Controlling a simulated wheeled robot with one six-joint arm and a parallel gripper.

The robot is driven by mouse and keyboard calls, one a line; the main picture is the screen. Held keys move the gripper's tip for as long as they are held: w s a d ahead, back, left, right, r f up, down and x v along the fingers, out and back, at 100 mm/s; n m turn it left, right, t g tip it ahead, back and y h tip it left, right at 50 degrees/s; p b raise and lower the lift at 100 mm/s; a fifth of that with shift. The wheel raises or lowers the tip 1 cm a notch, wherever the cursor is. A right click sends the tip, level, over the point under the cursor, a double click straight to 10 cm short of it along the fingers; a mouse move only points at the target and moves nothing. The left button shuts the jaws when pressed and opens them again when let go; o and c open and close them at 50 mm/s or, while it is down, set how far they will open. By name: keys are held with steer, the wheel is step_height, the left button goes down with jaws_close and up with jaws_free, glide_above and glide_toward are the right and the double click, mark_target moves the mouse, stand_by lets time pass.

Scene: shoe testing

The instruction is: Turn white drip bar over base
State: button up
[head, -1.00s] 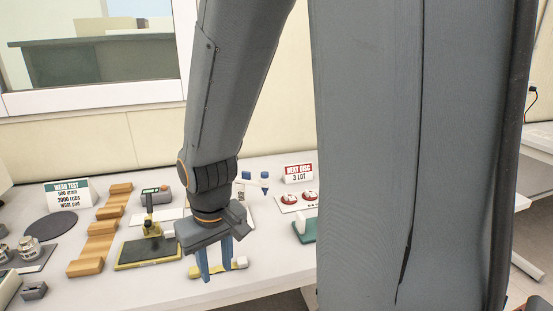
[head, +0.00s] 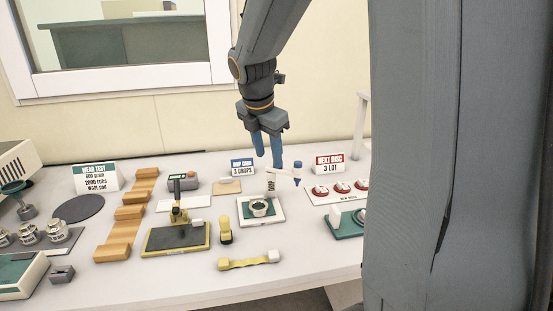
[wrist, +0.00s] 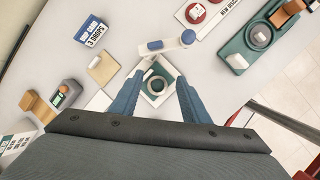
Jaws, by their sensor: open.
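The white drip bar (head: 285,173) stands behind the base, sticking out to the right, with a blue dropper at its right end. It also shows in the wrist view (wrist: 173,44), just beyond my fingertips, with blue at both ends. The base (head: 244,214) is a white square plate with a dark green pad and a round ring holder on it; the wrist view shows it (wrist: 148,97) between my fingers. The bar points off to the side, not over the ring. My gripper (head: 269,161) is open and empty, pointing down above the back of the base, near the bar.
A tray with red discs (head: 341,190) and a green device (head: 344,226) are to the right. A yellow-and-white handle piece (head: 249,261) lies in front.

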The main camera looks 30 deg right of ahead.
mark_target(284, 172)
step_height(284, 172, up, 2)
steer(key=w+d+r+n, duration=0.1)
steer(key=w+d+n, duration=0.2)
steer(key=n, duration=0.1)
steer(key=shift+h, duration=0.4)
steer(key=x, duration=0.4)
steer(key=p+x, duration=0.1)
steer(key=x, duration=0.2)
steer(key=shift+s+f, duration=0.1)
steer(key=shift+f, duration=0.4)
jaws_close()
